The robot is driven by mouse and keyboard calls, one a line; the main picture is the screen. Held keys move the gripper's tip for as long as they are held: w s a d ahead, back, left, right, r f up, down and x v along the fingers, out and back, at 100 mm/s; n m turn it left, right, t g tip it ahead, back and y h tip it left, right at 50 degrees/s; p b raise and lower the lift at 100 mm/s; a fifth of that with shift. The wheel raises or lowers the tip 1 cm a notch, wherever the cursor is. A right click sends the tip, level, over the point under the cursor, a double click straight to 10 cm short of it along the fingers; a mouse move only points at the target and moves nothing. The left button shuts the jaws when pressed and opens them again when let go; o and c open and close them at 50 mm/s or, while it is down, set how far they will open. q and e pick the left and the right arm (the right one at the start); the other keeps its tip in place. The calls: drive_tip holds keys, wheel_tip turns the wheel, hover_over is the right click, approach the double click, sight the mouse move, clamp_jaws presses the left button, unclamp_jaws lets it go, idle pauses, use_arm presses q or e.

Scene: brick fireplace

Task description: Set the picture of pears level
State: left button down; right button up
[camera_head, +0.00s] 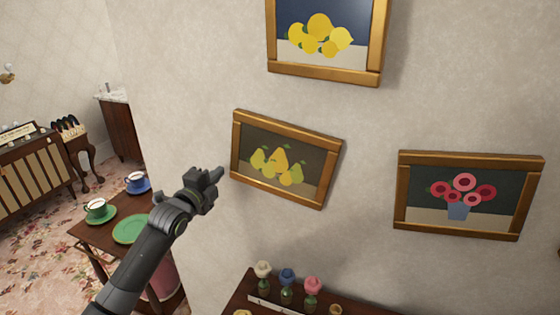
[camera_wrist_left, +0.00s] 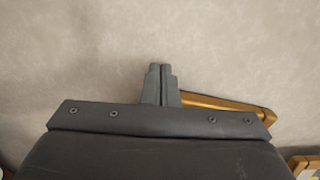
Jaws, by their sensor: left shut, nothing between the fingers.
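The picture of pears (camera_head: 285,160) hangs on the grey wall in a gold-brown frame, in the middle of the head view. It is tilted, its left end higher than its right. My left gripper (camera_head: 217,174) is shut and empty, its tips close to the left edge of the frame. I cannot tell whether they touch it. In the left wrist view the shut fingers (camera_wrist_left: 161,84) point at the wall, and a gold frame piece (camera_wrist_left: 225,106) shows just right of them, mostly hidden by my wrist. My right gripper is not in view.
A lemon picture (camera_head: 318,40) hangs above and a flower picture (camera_head: 467,195) to the right. Below stands a cabinet with small flower vases (camera_head: 287,288). At the left, a small table holds a green plate (camera_head: 131,229) and cups. The wall between the pictures is clear.

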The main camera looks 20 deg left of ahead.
use_arm(q)
drive_tip(key=shift+s+d+p, duration=0.15)
drive_tip(key=shift+d+p, duration=0.3)
drive_tip(key=shift+d, duration=1.55)
idle(1.4)
drive_tip(key=shift+a, duration=0.2)
drive_tip(key=p, duration=0.3)
approach(231, 174)
drive_tip(key=shift+a, duration=0.7)
drive_tip(key=shift+f, duration=0.1)
